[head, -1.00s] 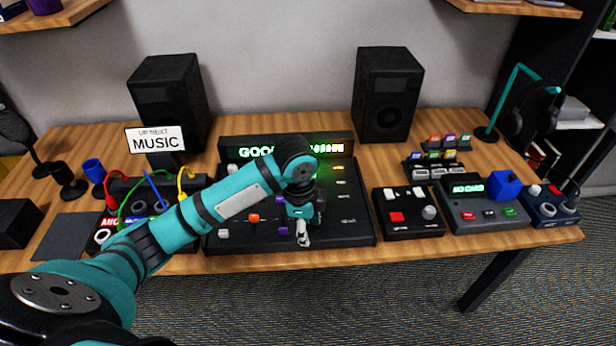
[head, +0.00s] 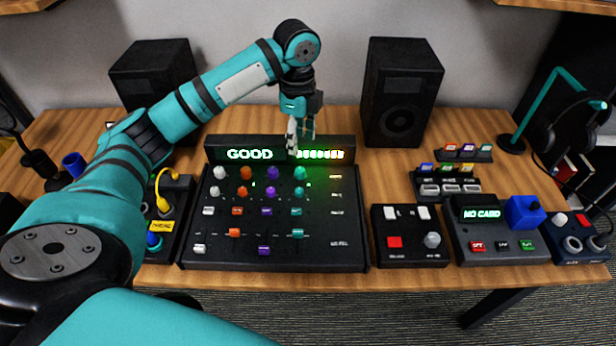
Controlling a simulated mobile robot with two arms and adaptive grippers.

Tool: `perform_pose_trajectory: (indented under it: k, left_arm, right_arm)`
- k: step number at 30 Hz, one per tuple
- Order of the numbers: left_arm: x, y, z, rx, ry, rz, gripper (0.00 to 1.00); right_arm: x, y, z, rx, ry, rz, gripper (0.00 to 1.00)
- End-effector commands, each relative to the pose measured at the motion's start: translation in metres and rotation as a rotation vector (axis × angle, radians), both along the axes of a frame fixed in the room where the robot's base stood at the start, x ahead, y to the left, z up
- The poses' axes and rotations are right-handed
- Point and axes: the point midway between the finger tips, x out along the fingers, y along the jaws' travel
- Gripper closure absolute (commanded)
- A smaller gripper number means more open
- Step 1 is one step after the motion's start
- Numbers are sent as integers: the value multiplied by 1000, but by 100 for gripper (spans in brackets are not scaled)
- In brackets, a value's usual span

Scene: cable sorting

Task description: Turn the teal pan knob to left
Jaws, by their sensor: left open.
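The black mixer console (head: 330,235) stands in the middle of the desk, with columns of white, orange, purple and teal controls. The teal column is the rightmost and has two knobs, an upper teal knob (head: 300,172) and a lower teal knob (head: 300,190). The labels are too small to tell which is pan, and I cannot tell where the knobs point. My left gripper (head: 301,148) is open and empty, pointing down above the console's back edge. It appears above the teal knobs and apart from them, covering part of the lit display. My right gripper is not in view.
The display (head: 250,154) reads "GOOD" on its left. Black speakers (head: 402,92) stand behind. A box with a red button (head: 394,242) and a "NO CARD" unit (head: 480,213) sit to the right. Cables (head: 172,190) lie left, partly behind my arm.

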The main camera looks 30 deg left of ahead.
Motion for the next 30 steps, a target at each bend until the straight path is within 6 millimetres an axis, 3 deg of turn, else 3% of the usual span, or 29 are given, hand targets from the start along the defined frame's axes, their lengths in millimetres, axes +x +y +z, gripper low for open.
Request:
perform_pose_trajectory:
  k: [11, 15, 21, 30]
  left_arm:
    - [-2, 0, -70, 1, 6, 1, 55]
    - [-2, 0, -101, 1, 5, 1, 55]
    - [-2, 0, -141, 1, 4, 0, 55]
    - [-2, 0, -169, 1, 2, 0, 55]
  right_arm:
    - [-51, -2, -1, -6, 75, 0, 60]
    - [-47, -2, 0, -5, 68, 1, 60]
    - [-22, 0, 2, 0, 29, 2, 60]
    - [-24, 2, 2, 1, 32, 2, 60]
